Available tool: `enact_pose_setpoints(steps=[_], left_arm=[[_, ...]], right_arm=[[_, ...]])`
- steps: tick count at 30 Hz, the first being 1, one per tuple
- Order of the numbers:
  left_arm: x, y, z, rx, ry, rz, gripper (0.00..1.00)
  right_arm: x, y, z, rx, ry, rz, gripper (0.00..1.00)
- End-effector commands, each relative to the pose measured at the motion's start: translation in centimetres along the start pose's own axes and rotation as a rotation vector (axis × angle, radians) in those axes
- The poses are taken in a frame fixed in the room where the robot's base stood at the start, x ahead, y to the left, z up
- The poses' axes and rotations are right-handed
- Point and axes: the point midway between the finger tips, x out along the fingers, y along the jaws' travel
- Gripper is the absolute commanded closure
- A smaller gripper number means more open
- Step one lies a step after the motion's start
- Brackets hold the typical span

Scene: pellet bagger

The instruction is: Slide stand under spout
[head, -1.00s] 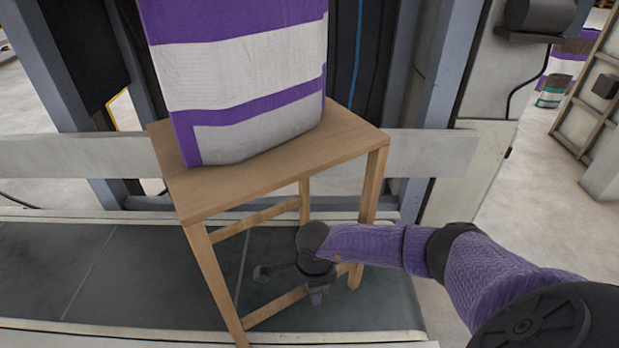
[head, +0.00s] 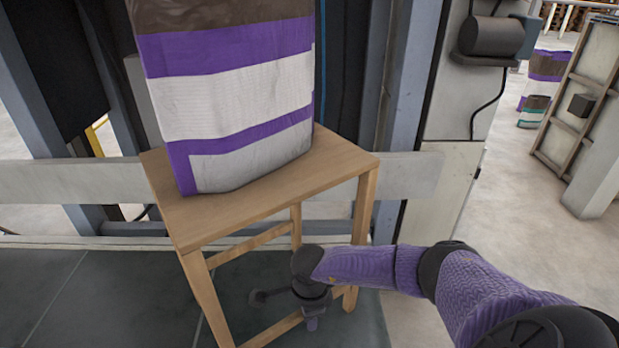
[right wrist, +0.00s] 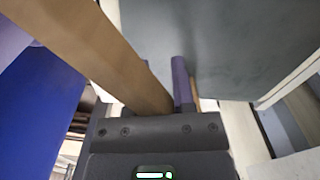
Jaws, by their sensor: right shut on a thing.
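The stand is a light wooden four-legged table (head: 250,215) with low rails, upright on a dark grey surface. A purple, white and brown bag (head: 225,95) stands on its top, leaning slightly; its upper end is cut off. My right gripper (head: 308,312) is low at the stand's front right, shut on a wooden part of the stand near the lower rail. In the right wrist view a wooden bar (right wrist: 95,50) runs down to the gripper, beside a purple finger (right wrist: 182,85). The exact grip is partly hidden. No spout can be made out. My left gripper is not in view.
A pale horizontal beam (head: 60,180) and blue-grey posts (head: 395,110) stand behind the stand. A grey machine cabinet (head: 440,195) is to the right. Farther right are a framed panel (head: 582,105) and more bags (head: 540,85). Floor at the right is clear.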

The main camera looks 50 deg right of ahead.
Motion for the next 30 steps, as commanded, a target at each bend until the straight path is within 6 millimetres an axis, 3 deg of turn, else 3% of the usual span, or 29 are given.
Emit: enact_pose_setpoints(steps=[1, 2, 7, 16, 24, 30], left_arm=[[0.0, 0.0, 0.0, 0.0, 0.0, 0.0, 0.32], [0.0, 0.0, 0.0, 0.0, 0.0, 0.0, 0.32], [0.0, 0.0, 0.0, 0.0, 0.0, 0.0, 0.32], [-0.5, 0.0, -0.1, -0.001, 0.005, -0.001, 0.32], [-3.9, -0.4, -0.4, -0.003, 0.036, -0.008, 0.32], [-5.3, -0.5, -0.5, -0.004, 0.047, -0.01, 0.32]], right_arm=[[0.0, 0.0, -0.1, 0.004, 0.001, -0.001, 1.0], [0.0, 0.0, -0.1, 0.004, 0.001, -0.001, 0.63], [0.0, 0.0, 0.0, 0.002, 0.0, -0.001, 0.28], [-0.7, -0.1, 0.1, 0.0, -0.002, -0.003, 0.28], [-6.7, -0.1, 0.0, 0.001, -0.003, -0.007, 0.28], [-9.5, -0.1, 0.0, 0.001, -0.002, -0.004, 0.28]])
